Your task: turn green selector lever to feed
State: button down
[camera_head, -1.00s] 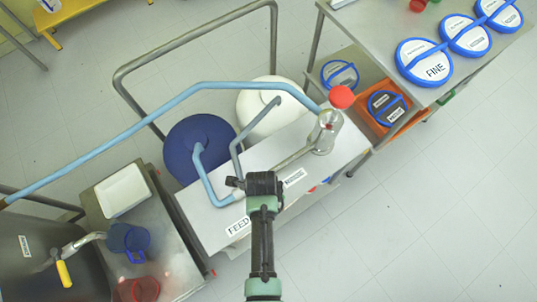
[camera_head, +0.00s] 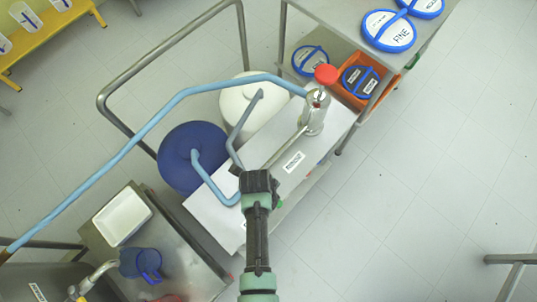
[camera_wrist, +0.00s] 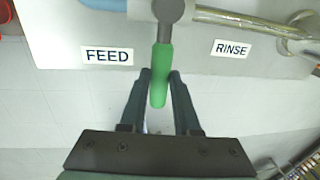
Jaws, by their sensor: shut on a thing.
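The green selector lever (camera_wrist: 161,72) shows in the wrist view, hanging from a grey round valve hub (camera_wrist: 168,10). It points almost straight down the picture, between the FEED label (camera_wrist: 107,56) on the left and the RINSE label (camera_wrist: 231,48) on the right. My gripper (camera_wrist: 160,78) is shut on the lever, with a finger on each side. In the head view my gripper (camera_head: 258,182) is over the front edge of the white-topped bench (camera_head: 215,217) and hides most of the lever. The RINSE label (camera_head: 293,162) shows there; the FEED label is hidden behind my arm.
A blue drum (camera_head: 185,175) and a white drum (camera_head: 243,105) stand behind. A steel cart with a white tray (camera_head: 122,217) is at left.

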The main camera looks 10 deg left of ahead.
jog(key=shift+s+a+m, duration=0.1)
jog(key=shift+m, duration=0.2)
jog(key=c, duration=0.6)
grip_release()
jog(key=shift+c, duration=0.2)
notch_tip(320, 180, up, 13)
jog(key=s+a, duration=0.1)
jog(key=shift+s+a, duration=0.15)
jog(key=shift+s, duration=0.15)
jog(key=shift+f, duration=0.15)
